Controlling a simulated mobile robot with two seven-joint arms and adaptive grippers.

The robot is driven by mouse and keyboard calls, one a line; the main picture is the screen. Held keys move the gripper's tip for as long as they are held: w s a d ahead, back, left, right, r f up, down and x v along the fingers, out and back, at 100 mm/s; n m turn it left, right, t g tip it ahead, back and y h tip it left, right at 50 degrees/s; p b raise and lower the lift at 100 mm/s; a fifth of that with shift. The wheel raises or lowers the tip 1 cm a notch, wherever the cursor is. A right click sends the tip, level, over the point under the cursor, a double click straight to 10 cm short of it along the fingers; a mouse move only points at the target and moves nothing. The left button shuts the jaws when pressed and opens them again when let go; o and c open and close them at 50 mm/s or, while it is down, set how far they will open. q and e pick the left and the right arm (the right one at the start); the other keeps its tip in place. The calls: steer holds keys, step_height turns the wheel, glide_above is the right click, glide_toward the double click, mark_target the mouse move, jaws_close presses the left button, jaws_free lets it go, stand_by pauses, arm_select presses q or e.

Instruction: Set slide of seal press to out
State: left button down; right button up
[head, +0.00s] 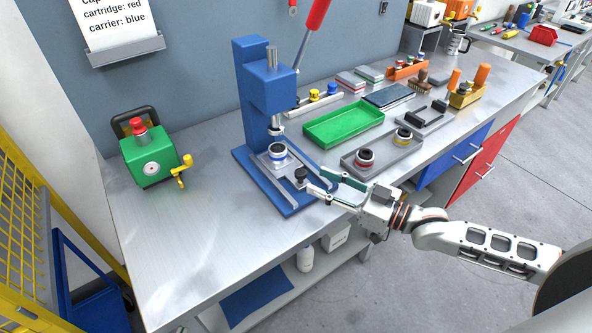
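The blue seal press (251,95) stands on the metal workbench, with its red-handled lever (317,14) raised. Its grey slide (265,164) sits between the rails of the blue base, towards the column and under the ram. A round blue, white and black part (278,152) rests on the slide. A dark knob (301,175) is at the slide's front end. My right gripper (317,181) comes in from the right, fingers apart, with its tips close to the knob; contact cannot be told. My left gripper is out of view.
A green box with a yellow crank (152,160) stands left of the press. A green tray (343,125) and a grey tray with ringed parts (386,157) lie to the right.

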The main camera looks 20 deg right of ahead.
mark_target(306, 175)
steer(key=x, duration=0.6)
steer(key=shift+w+a, duration=0.2)
steer(key=shift+a, duration=0.05)
jaws_close()
